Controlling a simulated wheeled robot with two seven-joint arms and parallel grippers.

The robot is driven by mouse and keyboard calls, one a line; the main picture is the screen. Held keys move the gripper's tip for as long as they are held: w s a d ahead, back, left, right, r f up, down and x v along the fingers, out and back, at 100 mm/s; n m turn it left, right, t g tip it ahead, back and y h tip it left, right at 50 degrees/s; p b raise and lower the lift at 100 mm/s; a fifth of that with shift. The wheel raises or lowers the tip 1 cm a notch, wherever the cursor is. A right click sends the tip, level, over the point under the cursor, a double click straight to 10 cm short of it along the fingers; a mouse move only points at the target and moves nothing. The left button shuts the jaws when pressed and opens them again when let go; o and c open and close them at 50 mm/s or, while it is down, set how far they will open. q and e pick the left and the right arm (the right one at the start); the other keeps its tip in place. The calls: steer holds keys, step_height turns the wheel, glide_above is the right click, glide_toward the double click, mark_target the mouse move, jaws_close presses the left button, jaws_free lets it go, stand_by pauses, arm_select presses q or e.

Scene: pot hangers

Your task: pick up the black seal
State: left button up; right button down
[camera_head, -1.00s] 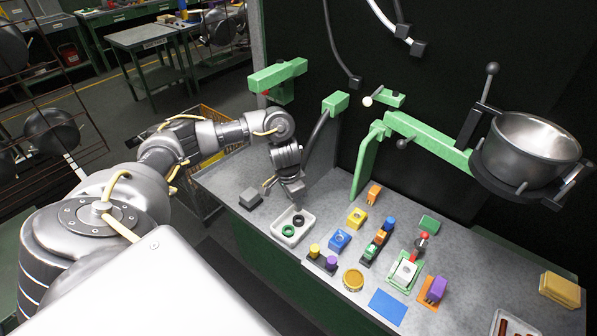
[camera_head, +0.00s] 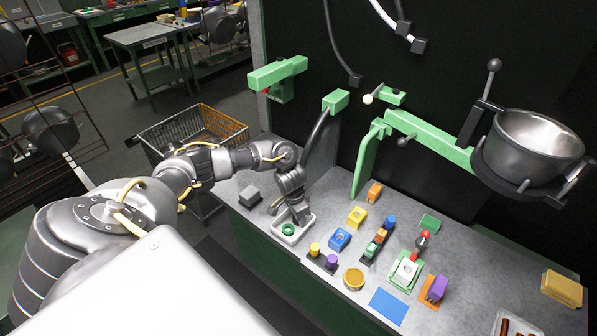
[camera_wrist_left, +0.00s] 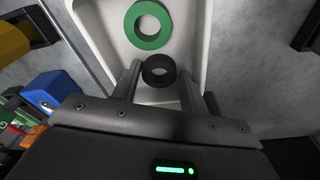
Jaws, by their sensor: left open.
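The black seal (camera_wrist_left: 159,62) is a small dark ring lying in a white tray (camera_wrist_left: 93,38). In the left wrist view it sits between the tips of my left gripper (camera_wrist_left: 160,78), which is open with one finger on each side of it. I cannot tell whether the fingers touch it. In the head view my left gripper (camera_head: 287,209) reaches down over the tray (camera_head: 280,236) and largely hides the black seal. A green seal (camera_wrist_left: 132,30) lies in the same tray, just beyond the black one; it also shows in the head view (camera_head: 288,229). My right gripper is not in view.
A green bracket (camera_head: 366,160) rises behind.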

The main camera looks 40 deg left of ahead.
arm_select(q)
steer(key=c, duration=0.6)
steer(key=shift+r, duration=0.6)
steer(key=r, duration=0.1)
steer(key=d+r, duration=0.1)
steer(key=r, duration=0.2)
steer(key=shift+s+d, duration=0.25)
steer(key=shift+s, duration=0.1)
steer(key=s+d+r+p, duration=0.1)
steer(key=s+d+r, duration=0.1)
steer(key=d, duration=0.1)
steer(key=s+d+r+p, duration=0.1)
steer(key=s+d+r, duration=0.1)
steer(key=d+r, duration=0.1)
steer(key=s+d+r+p, duration=0.2)
steer(key=d, duration=0.2)
steer(key=shift+s+d+r, duration=0.2)
steer(key=shift+d+r, duration=0.1)
steer(key=shift+r, duration=0.1)
steer(key=shift+d, duration=0.1)
